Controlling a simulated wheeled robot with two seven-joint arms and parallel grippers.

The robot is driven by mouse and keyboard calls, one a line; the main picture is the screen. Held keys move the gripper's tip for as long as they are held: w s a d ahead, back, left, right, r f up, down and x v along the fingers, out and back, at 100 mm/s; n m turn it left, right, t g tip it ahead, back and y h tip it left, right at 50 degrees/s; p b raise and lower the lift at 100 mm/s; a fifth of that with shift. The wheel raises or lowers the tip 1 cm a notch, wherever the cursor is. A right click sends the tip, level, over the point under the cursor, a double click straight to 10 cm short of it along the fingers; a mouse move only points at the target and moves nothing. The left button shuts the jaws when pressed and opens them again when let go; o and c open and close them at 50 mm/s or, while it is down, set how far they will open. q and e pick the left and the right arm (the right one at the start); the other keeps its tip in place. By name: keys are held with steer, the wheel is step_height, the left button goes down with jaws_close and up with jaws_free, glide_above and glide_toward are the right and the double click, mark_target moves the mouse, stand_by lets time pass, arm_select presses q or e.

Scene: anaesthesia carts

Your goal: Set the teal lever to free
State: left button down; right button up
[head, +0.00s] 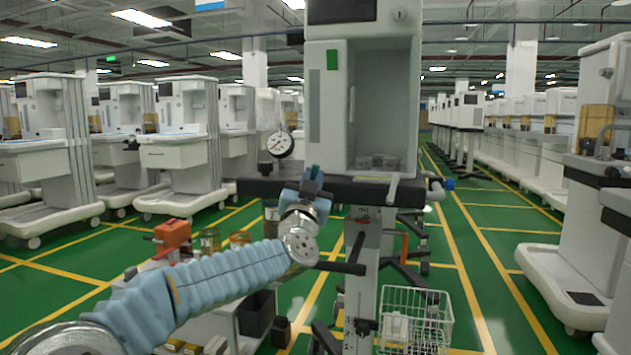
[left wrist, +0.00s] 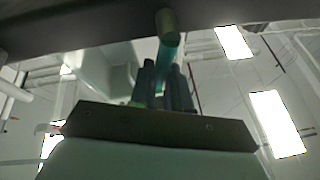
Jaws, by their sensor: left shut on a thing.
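The teal lever (left wrist: 166,50) shows in the left wrist view as a short teal shaft with an olive round end, just under a dark edge. It runs down between the fingers of my left gripper (left wrist: 165,88), which is shut on it. In the head view my left gripper (head: 312,180) is at the front edge of the dark shelf of the middle cart (head: 325,100). A small teal bit shows at its fingertips, and the rest of the lever is hidden there. My right gripper is not in view.
A round gauge (head: 280,144) stands at the shelf's left end. A white wire basket (head: 413,318) hangs low on the cart's right. An orange device (head: 173,236) and several jars are lower left.

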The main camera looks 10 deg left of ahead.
arm_select(q)
steer(key=shift+a+n+y, duration=0.15)
steer(key=shift+n+y, duration=0.25)
steer(key=shift+n, duration=0.3)
steer(key=c, duration=1.1)
jaws_free()
steer(key=b+v, duration=0.1)
steer(key=v, duration=1.2)
steer(key=shift+s, duration=0.4)
steer(key=shift+f, duration=0.1)
